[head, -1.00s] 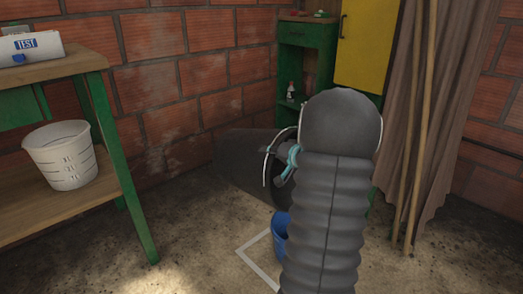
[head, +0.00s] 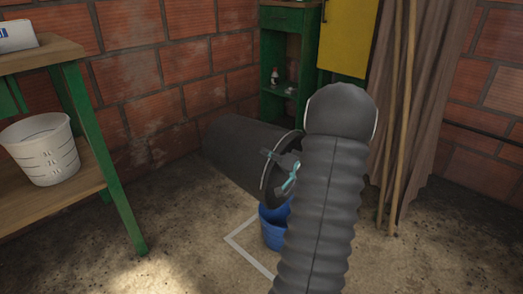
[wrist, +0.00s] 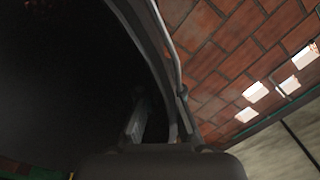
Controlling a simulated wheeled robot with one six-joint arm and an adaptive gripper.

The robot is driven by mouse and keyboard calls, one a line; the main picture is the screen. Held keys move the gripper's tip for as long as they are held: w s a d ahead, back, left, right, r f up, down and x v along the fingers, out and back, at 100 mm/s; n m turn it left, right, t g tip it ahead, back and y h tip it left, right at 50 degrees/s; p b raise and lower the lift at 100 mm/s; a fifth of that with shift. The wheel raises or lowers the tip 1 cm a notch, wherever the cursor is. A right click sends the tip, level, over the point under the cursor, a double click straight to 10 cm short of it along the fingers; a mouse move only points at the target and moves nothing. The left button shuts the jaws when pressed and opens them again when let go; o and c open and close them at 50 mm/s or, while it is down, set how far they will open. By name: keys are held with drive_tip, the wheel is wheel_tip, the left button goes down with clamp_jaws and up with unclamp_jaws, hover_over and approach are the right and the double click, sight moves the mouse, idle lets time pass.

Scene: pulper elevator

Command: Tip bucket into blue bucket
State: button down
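A dark grey bucket (head: 236,150) is held on its side in the air in the head view. Its mouth faces right and its closed end points left. My gripper (head: 284,172) is shut on its rim, partly hidden behind my arm. In the wrist view, my gripper (wrist: 160,120) has its fingers on the rim, with the dark inside of the bucket (wrist: 60,75) filling the left. The blue bucket (head: 271,233) stands upright on the floor below the mouth. My arm and the dark bucket's rim hide part of it. Any contents are too dark to see.
A white pale square (head: 240,247) marks the floor around the blue bucket. A green table (head: 110,175) with a white bucket (head: 42,150) on its shelf stands left. A green cabinet (head: 266,75) stands behind, and wooden poles (head: 390,150) and a curtain (head: 440,90) are at right.

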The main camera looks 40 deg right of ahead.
drive_tip(key=shift+s+d+f+t, duration=0.15)
drive_tip(key=shift+s+f+t, duration=0.15)
drive_tip(key=shift+s, duration=0.35)
drive_tip(key=s+d+f+t, duration=0.1)
drive_tip(key=s+t, duration=0.3)
drive_tip(key=s, duration=0.5)
drive_tip(key=shift+s+d+f+y, duration=0.3)
drive_tip(key=shift+d, duration=0.2)
idle(1.3)
wheel_tip(320, 180, up, 22)
drive_tip(key=p, duration=0.8)
drive_tip(key=shift+p, duration=0.35)
idle(0.5)
drive_tip(key=shift+r, duration=0.15)
